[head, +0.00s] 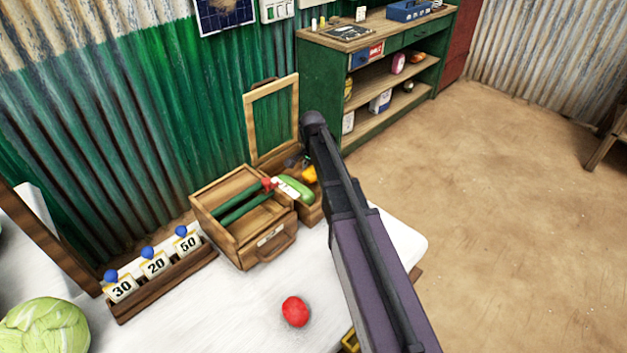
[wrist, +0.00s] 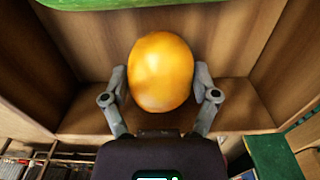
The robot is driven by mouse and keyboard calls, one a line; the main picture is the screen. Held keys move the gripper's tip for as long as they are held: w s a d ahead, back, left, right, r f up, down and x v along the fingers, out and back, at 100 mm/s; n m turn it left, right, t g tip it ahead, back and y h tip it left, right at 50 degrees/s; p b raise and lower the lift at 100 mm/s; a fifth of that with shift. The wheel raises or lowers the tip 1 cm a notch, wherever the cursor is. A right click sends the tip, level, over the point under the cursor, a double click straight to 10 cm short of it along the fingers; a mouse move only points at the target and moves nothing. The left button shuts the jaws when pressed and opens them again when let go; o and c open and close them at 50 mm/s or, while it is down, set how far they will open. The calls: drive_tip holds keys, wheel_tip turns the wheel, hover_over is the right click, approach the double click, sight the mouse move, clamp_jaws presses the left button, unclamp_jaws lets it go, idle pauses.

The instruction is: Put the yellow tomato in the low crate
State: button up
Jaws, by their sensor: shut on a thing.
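The yellow tomato (wrist: 161,72) is held between the two grey fingers of my gripper (wrist: 162,92) in the wrist view. Bare wooden walls and floor of a crate (wrist: 95,30) show around and below it. My arm covers part of that crate and most of my gripper there. I cannot tell whether the tomato touches the crate floor.
A green vegetable (head: 296,188) lies by the crate's near side. The wooden box (head: 230,187) with green bars stands in front. A red tomato (head: 295,311) lies on the white table (head: 225,315). A number rack (head: 165,285) stands left. An upright wooden frame (head: 270,88) rises behind.

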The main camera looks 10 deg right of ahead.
drive_tip(key=shift+f+b, duration=0.6)
drive_tip(key=shift+f, duration=0.3)
drive_tip(key=shift+f, duration=0.15)
drive_tip(key=o, duration=1)
wheel_tip(320, 180, up, 12)
drive_tip(key=p, duration=1.2)
drive_tip(key=shift+r, duration=0.2)
